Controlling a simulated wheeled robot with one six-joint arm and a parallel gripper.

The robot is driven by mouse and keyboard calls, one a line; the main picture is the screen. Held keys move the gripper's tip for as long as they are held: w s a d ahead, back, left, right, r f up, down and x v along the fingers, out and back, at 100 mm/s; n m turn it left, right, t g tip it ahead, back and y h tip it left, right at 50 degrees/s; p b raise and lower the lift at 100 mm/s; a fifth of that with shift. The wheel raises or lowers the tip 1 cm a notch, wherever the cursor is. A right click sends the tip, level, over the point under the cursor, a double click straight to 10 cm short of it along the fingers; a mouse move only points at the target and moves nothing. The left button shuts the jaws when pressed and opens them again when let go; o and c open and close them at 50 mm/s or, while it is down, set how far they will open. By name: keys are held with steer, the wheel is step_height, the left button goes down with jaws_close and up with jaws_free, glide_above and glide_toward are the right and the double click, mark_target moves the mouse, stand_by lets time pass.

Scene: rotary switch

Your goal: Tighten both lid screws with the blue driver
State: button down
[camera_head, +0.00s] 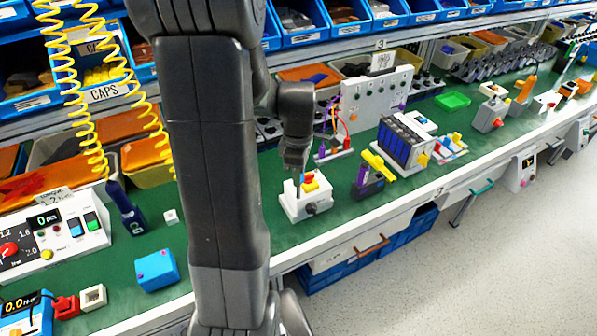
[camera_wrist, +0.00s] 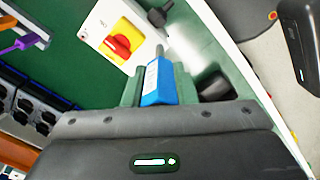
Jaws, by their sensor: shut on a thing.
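The rotary switch box (camera_head: 305,208) is white, with a yellow plate and a red knob on top. It stands on the green bench below my gripper (camera_head: 294,165). In the wrist view the box (camera_wrist: 98,22) is at the upper middle, with its red knob (camera_wrist: 118,46) on the yellow plate. My gripper (camera_wrist: 157,88) is shut on the blue driver (camera_wrist: 158,82). The driver's metal shaft points at the box's lid, near the edge beside the yellow plate. I cannot tell whether the tip touches a screw. The lid screws are too small or hidden to make out.
A dark fitting (camera_wrist: 160,13) sticks out from the box's side. A purple and yellow clamp-like item (camera_head: 370,175) and a battery-like block (camera_head: 403,143) stand to the right. A grey panel (camera_head: 375,105) stands behind. A blue box (camera_head: 156,270) lies at front left.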

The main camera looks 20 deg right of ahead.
steer(key=m, duration=0.5)
steer(key=shift+m, duration=1.5)
steer(key=m, duration=0.2)
steer(key=shift+f+m, duration=0.1)
steer(key=shift+m, duration=0.3)
steer(key=m, duration=0.5)
